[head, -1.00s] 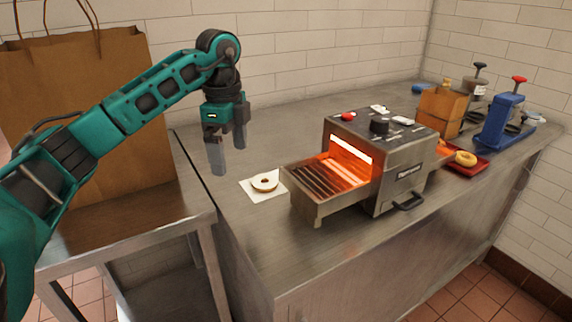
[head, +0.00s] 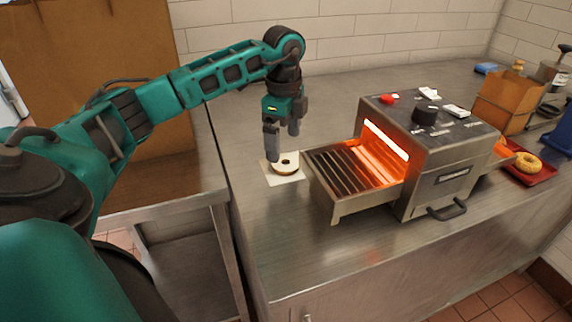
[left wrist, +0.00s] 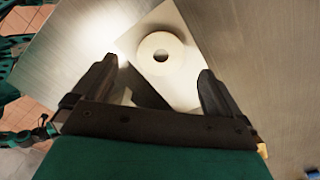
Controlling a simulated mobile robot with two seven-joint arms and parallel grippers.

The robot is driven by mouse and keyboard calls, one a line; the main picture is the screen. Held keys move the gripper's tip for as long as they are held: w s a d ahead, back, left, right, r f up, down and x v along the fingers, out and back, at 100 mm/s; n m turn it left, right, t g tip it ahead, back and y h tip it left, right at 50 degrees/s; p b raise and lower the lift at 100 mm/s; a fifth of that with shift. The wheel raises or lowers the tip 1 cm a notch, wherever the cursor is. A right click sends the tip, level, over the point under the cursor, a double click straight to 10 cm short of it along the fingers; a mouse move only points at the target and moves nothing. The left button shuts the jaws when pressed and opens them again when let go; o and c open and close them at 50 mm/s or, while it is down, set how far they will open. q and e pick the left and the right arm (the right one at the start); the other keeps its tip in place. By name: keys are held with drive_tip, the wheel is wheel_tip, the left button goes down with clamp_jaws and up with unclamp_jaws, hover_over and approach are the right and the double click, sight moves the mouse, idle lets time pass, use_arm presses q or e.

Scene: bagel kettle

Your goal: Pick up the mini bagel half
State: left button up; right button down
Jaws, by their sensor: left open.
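The mini bagel half (head: 285,161) lies on a white paper square (head: 270,178) on the steel counter, left of the toaster's rack. It is a pale ring with a hole, and it also shows in the left wrist view (left wrist: 160,54), with the paper (left wrist: 184,99) under it. My left gripper (head: 283,156) is open and empty, just above the bagel half. In the left wrist view, its two fingers (left wrist: 157,76) stand apart, and the bagel half appears beyond and between their tips. My right gripper is in neither view.
A conveyor toaster (head: 430,150) with glowing heat stands close on the right, its slatted rack (head: 345,168) reaching toward the paper. A red tray (head: 545,174) holds another bagel (head: 527,162).

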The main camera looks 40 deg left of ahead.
use_arm(q)
wheel_tip(320, 180, down, 5)
drive_tip(key=shift+w+d+f, duration=0.1)
drive_tip(key=shift+d+f, duration=0.05)
drive_tip(key=shift+f, duration=0.05)
drive_tip(key=c, duration=1.1)
drive_tip(key=shift+r, duration=0.2)
wheel_tip(320, 180, up, 15)
drive_tip(key=p, duration=0.1)
wheel_tip(320, 180, up, 5)
drive_tip(key=p, duration=0.2)
hover_over(286, 156)
drive_tip(key=s+d, duration=0.1)
drive_tip(key=s, duration=0.1)
drive_tip(key=shift+w+d+f, duration=0.15)
drive_tip(key=shift+d, duration=0.05)
